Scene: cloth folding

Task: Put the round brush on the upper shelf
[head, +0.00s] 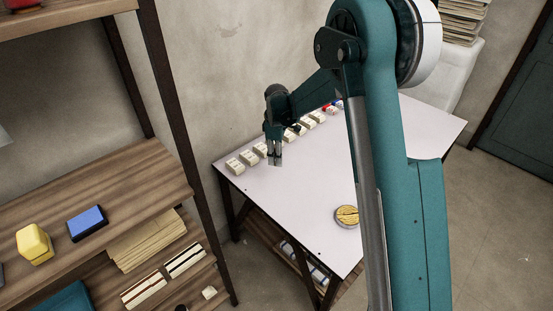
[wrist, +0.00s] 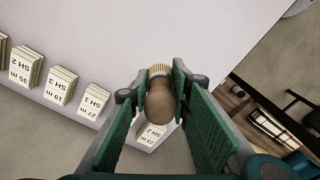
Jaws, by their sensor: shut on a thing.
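The round brush (wrist: 160,98) shows in the wrist view with a brown wooden knob and a pale bristle edge. It is between the green pads of my gripper (wrist: 160,105), which is shut on it. In the head view my gripper (head: 275,162) points down above the left end of the white table, near the row of card stacks; the brush is hard to make out there. The shelf unit stands at the left, with a top board (head: 75,14), a middle board (head: 135,180) and a lower board partly in view.
A yellow block (head: 34,244) and a blue block (head: 87,222) lie on the middle board. Several labelled card stacks (head: 249,158) line the table's back edge. A round dish (head: 347,216) with yellowish contents sits on the white table (head: 300,200). A dark post (head: 188,130) stands between shelf and table.

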